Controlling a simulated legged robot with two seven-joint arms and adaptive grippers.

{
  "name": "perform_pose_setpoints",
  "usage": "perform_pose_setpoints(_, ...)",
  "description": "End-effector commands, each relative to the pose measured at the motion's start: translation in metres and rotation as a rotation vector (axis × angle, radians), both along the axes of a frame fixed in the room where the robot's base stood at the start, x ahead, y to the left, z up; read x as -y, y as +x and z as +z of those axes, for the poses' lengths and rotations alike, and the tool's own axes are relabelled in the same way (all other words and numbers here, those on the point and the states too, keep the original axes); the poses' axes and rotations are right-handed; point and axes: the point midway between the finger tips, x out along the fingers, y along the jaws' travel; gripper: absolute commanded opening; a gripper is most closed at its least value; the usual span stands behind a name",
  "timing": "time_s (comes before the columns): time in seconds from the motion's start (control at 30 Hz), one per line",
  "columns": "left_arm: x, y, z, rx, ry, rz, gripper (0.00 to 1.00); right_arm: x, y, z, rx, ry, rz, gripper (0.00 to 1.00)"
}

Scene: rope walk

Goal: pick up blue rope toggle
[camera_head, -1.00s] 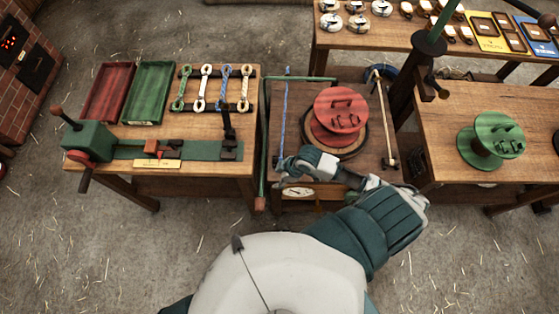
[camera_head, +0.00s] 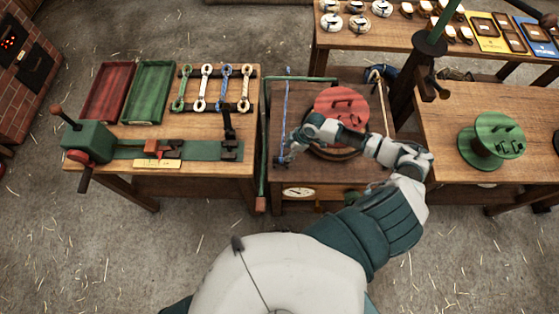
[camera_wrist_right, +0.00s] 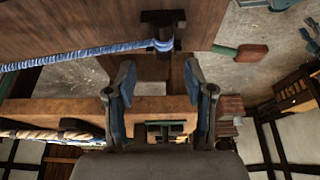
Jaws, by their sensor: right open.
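A blue rope (camera_head: 286,105) runs front to back along the left side of the middle bench. In the right wrist view the blue rope (camera_wrist_right: 90,52) comes in from the left and ends at a dark bracket. A short blue-and-white looped rope piece (camera_head: 224,88) lies on the left bench; which of the two is the toggle I cannot tell. My left gripper is out of view.
A red reel (camera_head: 342,106) is partly hidden by my right arm. A tan rope (camera_head: 384,100) lies right of it. Red (camera_head: 107,92) and green (camera_head: 149,92) trays sit on the left bench. A green reel (camera_head: 490,140) stands on the right bench.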

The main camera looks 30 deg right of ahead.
Motion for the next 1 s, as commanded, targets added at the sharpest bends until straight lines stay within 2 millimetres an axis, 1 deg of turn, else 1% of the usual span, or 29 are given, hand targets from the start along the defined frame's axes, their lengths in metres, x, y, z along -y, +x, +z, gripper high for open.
perform_pose_setpoints(0.03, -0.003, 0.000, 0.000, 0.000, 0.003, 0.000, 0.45, -0.001, 0.001, -0.006, -0.001, 0.002, -0.001, 0.53)
perform_pose_setpoints(0.17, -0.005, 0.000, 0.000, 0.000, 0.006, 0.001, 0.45, -0.003, 0.002, -0.014, -0.001, 0.002, -0.001, 0.53)
perform_pose_setpoints(0.27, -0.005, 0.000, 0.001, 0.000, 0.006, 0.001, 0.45, -0.008, 0.002, -0.024, -0.002, 0.003, -0.001, 0.53)
perform_pose_setpoints(0.37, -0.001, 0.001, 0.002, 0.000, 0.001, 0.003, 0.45, -0.016, 0.002, -0.039, -0.003, 0.003, -0.002, 0.53)
perform_pose_setpoints(0.5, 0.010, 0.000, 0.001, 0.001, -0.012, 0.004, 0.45, -0.023, 0.005, -0.057, -0.002, 0.000, -0.001, 0.53)
perform_pose_setpoints(0.63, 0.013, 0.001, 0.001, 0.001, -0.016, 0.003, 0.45, -0.026, 0.006, -0.063, -0.001, -0.004, 0.000, 0.53)
perform_pose_setpoints(0.8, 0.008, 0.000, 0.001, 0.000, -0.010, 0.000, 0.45, -0.025, 0.006, -0.062, 0.000, -0.002, 0.000, 0.53)
perform_pose_setpoints(0.87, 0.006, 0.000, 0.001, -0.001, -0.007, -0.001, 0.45, -0.025, 0.006, -0.062, 0.000, -0.002, 0.000, 0.39)
perform_pose_setpoints(0.9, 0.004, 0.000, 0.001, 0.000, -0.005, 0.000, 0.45, -0.024, 0.006, -0.062, -0.001, -0.001, -0.001, 0.28)
perform_pose_setpoints(0.97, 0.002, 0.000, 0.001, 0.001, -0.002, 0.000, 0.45, -0.023, 0.006, -0.063, 0.000, 0.000, -0.001, 0.14)
perform_pose_setpoints(1.0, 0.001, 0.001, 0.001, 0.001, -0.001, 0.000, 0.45, -0.023, 0.006, -0.062, 0.000, 0.000, -0.001, 0.04)
